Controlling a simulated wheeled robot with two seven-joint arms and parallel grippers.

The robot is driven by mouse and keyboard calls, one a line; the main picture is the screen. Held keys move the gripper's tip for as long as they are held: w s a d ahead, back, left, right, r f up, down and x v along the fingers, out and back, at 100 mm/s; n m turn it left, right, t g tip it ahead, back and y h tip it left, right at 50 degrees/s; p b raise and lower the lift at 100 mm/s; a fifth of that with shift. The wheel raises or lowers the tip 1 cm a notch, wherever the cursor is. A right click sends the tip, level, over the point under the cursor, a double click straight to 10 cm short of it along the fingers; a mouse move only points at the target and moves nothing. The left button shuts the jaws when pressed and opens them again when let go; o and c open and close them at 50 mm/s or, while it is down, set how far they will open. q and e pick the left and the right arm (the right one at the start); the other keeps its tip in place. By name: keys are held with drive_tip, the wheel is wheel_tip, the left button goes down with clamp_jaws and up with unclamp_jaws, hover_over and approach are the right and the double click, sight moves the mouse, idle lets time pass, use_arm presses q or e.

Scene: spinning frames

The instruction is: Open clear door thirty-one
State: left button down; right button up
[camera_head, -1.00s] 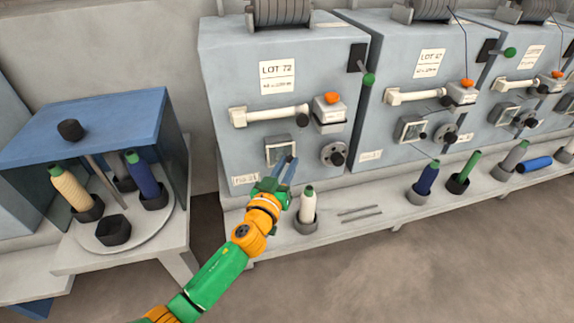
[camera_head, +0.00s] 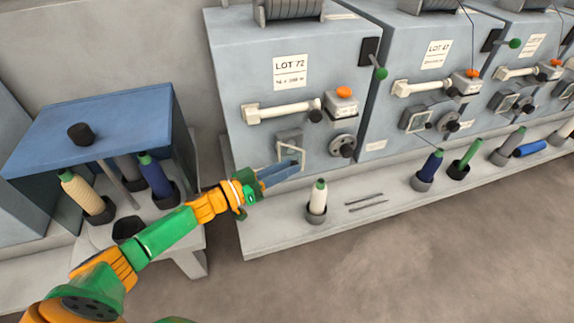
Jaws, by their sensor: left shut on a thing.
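The small clear door (camera_head: 290,151) is a pale-framed pane low on the front of the machine marked LOT 72 (camera_head: 291,72). It stands swung out from its dark grey housing, at an angle to the machine face. My left gripper (camera_head: 291,168) reaches in from the left with its blue-grey fingers shut on the door's lower outer edge. The fingers hide part of that edge and the label below the door. My right gripper is not in view.
A cream bobbin (camera_head: 318,199) stands on the ledge close right of my gripper, beside two thin rods (camera_head: 365,202). A dark knob (camera_head: 343,146) is right of the door. A blue-topped stand (camera_head: 95,115) with bobbins is at left.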

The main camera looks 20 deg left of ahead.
use_arm(q)
drive_tip(key=shift+s+a+m+g+h+b, duration=0.25)
drive_tip(key=shift+a+m+g+h+b, duration=0.15)
drive_tip(key=shift+m+g+h+b, duration=0.5)
drive_tip(key=c, duration=1)
unclamp_jaws()
